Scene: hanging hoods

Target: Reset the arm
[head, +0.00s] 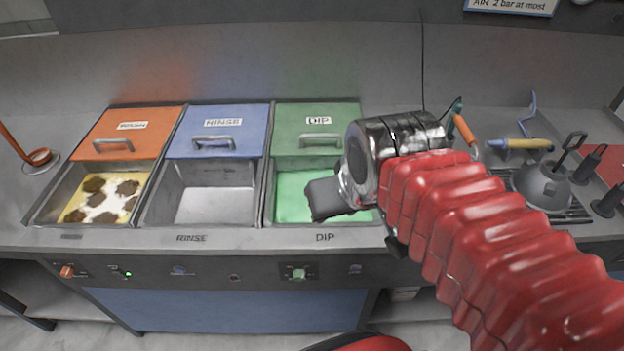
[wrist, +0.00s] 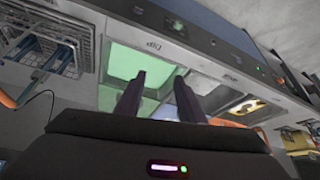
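My red bellows-covered arm reaches in from the lower right in the head view. My gripper is a dark grey shape over the green DIP tank (head: 290,209) there, partly covered by my shiny wrist. In the wrist view my gripper (wrist: 158,84) shows two dark fingers standing well apart, with nothing between them. Beyond the fingers are the green DIP tank (wrist: 122,66), the RINSE tank (wrist: 204,84) and the yellow-bottomed wash tank (wrist: 244,106). How high the gripper is over the DIP tank is hard to tell.
Orange (head: 128,128), blue (head: 218,128) and green (head: 300,128) hoods with handles stand behind the tanks. A ladle (head: 36,156) rests at the left. A rack with tools and a grey dome (head: 541,188) stand right of my arm. A thin cable (head: 422,60) hangs behind my wrist.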

